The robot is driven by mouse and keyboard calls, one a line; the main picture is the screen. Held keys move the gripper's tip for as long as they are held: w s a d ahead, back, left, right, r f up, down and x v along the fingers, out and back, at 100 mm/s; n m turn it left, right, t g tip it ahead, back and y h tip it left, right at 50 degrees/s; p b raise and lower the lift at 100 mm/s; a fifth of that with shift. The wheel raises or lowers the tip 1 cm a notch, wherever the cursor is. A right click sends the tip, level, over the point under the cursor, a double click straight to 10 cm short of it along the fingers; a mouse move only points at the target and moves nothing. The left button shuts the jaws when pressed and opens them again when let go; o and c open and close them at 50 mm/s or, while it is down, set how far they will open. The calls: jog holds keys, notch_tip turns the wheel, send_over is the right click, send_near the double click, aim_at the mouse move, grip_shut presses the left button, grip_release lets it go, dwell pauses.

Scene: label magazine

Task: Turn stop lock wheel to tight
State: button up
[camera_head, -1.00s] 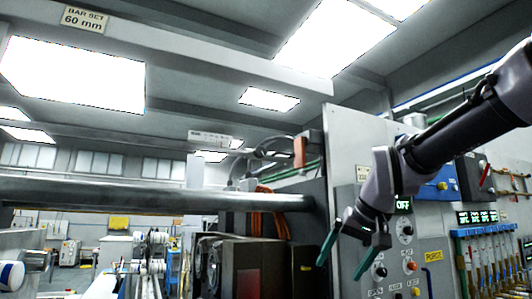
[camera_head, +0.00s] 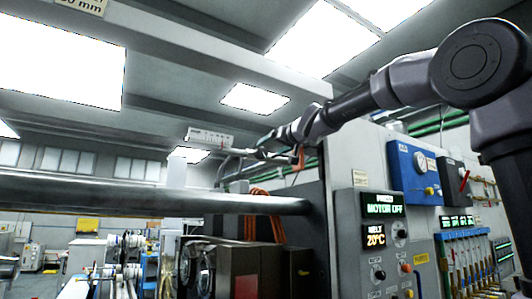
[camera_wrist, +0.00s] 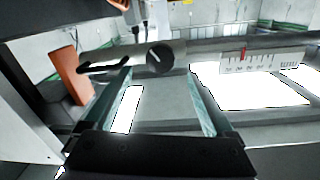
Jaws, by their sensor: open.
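The stop bar (camera_wrist: 205,52) crosses the wrist view as a grey rod, with a dark round slotted knob (camera_wrist: 160,58) on it that looks like the stop lock wheel. A thin hooked handle (camera_wrist: 100,66) sticks out to its left. My gripper (camera_wrist: 158,78) is open and empty, its two teal fingers on either side of the knob in the picture. I cannot tell whether they touch it or the rod. In the head view my gripper (camera_head: 268,150) is high beside the machine's top, and the wheel is too small to make out.
A white scale plate (camera_wrist: 262,59) with a red pointer (camera_wrist: 242,55) lies right of the knob. An orange block (camera_wrist: 72,75) stands close on the left. In the head view a thick steel bar (camera_head: 150,200) runs below, and a control panel (camera_head: 383,245) is at right.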

aim_at(263, 152)
jog(key=shift+x, duration=3)
jog(key=shift+c, duration=0.3)
jog(key=c, duration=1.3)
